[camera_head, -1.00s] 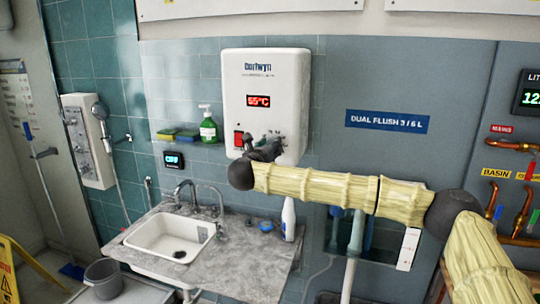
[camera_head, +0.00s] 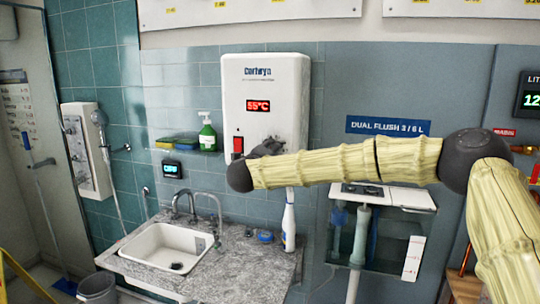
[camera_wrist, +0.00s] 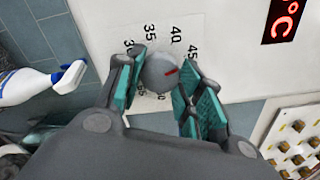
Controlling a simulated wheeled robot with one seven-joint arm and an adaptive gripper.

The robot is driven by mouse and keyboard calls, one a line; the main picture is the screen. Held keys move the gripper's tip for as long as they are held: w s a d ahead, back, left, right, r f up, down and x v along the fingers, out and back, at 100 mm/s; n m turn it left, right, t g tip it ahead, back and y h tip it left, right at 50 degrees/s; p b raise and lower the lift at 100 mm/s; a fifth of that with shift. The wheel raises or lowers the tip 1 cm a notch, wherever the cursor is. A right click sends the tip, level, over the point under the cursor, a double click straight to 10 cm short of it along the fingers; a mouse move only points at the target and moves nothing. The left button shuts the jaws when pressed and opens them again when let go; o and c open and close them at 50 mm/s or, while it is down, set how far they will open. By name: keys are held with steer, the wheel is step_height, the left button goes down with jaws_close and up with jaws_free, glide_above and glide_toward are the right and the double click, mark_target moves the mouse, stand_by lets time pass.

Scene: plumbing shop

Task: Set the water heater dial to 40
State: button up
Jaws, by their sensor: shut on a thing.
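The white water heater (camera_head: 290,100) hangs on the tiled wall in the head view. Its red display (camera_head: 258,106) reads 55°C. In the wrist view the round grey dial (camera_wrist: 158,76) has a red mark pointing right and slightly up, past the 45 on the printed scale (camera_wrist: 163,27). The numbers 30, 35, 40 and 45 show around its upper side; the scale to the right is hidden by a finger. My gripper (camera_wrist: 158,80) is shut on the dial, one teal-padded finger on each side. In the head view my arm hides the dial.
A basin counter (camera_head: 240,265) stands below the heater, with a white bottle (camera_head: 289,222) on it. A green soap bottle (camera_head: 207,133) is on a ledge left of the heater. A cistern (camera_head: 385,240) is on the wall below my forearm.

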steer(key=shift+n, duration=3.6)
steer(key=o, duration=1)
steer(key=shift+o, duration=0.2)
steer(key=v, duration=1.2)
